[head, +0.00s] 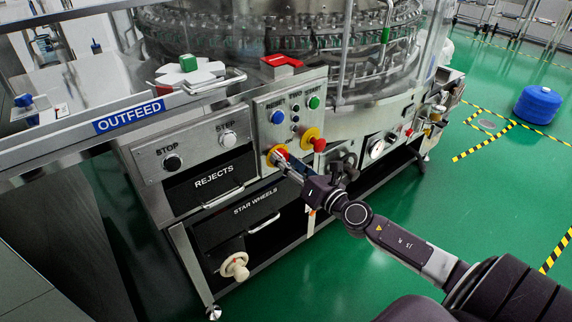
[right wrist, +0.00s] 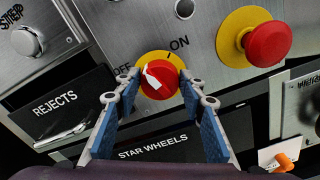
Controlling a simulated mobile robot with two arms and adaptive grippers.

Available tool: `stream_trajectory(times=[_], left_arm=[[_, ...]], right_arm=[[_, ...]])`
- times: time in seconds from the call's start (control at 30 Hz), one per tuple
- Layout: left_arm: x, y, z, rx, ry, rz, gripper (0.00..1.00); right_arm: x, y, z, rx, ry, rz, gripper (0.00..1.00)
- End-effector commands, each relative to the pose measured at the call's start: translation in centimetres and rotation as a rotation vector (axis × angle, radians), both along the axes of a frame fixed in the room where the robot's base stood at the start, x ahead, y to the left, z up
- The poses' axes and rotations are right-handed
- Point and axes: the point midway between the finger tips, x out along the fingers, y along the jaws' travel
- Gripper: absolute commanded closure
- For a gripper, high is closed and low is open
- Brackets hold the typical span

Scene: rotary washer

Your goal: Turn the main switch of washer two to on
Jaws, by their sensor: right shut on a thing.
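The main switch (right wrist: 158,82) is a red rotary knob with a white pointer on a round yellow plate, marked OFF at its left and ON at its upper right. Its pointer aims up and left, between the two words and nearer OFF. In the head view the switch (head: 270,154) sits low on the washer's steel control panel, partly hidden by my gripper. My right gripper (right wrist: 160,79) is shut on the knob, one blue-padded finger on each side; in the head view it (head: 281,159) reaches in from the right. My left gripper is not in view.
A red emergency-stop button (right wrist: 269,44) on a yellow ring sits close to the right of the switch. Black REJECTS (head: 212,182) and STAR WHEELS (head: 255,215) drawers with handles lie left and below. A blue drum (head: 537,105) stands on the open green floor.

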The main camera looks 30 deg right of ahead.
Motion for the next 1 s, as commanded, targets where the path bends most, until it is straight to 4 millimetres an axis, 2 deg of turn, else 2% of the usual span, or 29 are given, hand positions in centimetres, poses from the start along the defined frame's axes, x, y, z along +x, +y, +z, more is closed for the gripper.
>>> stream_trajectory(times=[0.17, 0.37, 0.57, 1.0], left_arm=[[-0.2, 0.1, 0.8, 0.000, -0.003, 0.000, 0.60], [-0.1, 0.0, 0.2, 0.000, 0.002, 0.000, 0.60], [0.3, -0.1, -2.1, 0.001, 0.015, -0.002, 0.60], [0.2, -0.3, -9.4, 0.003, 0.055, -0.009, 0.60]], right_arm=[[0.0, -0.1, -0.1, 0.173, 0.013, -0.001, 0.87], [0.0, -0.2, 0.0, 0.362, 0.029, -0.002, 0.87], [0.0, -0.3, 0.0, 0.551, 0.043, -0.002, 0.87], [0.0, -0.4, -0.1, 0.922, 0.073, -0.002, 0.87]])
